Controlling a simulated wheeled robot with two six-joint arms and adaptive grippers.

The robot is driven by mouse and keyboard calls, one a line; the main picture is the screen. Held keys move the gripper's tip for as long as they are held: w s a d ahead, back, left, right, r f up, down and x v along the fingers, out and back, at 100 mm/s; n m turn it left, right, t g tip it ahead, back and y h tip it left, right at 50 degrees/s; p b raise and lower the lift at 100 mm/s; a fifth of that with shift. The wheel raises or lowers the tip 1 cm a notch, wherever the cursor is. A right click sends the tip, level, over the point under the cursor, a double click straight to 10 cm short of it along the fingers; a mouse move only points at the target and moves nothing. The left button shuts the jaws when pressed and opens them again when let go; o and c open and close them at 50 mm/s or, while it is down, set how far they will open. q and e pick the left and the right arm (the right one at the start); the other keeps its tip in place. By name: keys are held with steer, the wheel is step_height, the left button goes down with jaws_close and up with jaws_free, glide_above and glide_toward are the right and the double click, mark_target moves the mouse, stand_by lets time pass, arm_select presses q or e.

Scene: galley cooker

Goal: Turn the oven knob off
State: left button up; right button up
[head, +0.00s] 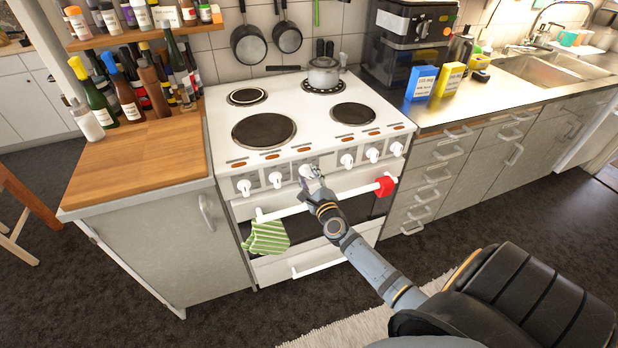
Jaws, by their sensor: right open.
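The white cooker (310,124) stands in the middle of the head view, with a row of white knobs along its front panel. Two knobs (275,180) show left of my right gripper, and three more (346,160) show to its right. My right gripper (309,172) is open at the panel, in the gap between these groups. I cannot tell whether the fingers touch a knob. No label marks out the oven knob clearly. My left gripper is out of view.
The oven's white handle bar (330,199) runs just below the knobs, under my right wrist. A green striped cloth (266,237) and a red item (386,186) hang on it. A pot (323,73) sits on the back right hotplate. Bottles crowd the wooden counter (130,165) at left.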

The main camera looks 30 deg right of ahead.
steer(key=shift+c, duration=0.5)
jaws_close()
